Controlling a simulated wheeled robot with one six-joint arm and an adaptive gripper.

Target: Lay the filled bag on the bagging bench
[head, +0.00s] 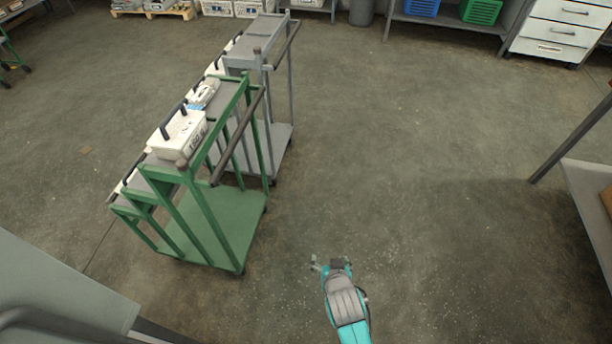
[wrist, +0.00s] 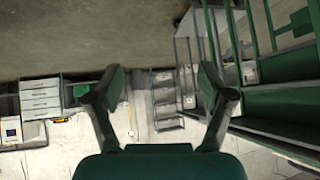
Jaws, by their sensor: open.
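My gripper (head: 320,264) is over bare floor at the lower middle of the head view, to the right of the green trolley. In the wrist view its two fingers (wrist: 160,85) stand wide apart with nothing between them. I cannot make out a filled bag for certain in either view. A small white and blue item (head: 204,93) lies on the green trolley's top, too small to identify. No bench is clearly marked as the bagging bench; a grey worktop (head: 60,285) shows at the lower left.
The green trolley (head: 228,222) carries a white box (head: 178,134) with a dark handle. A grey trolley (head: 281,133) stands behind it. A table (head: 590,205) with a brown thing is cut off at the right edge. The floor (head: 420,150) between is clear.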

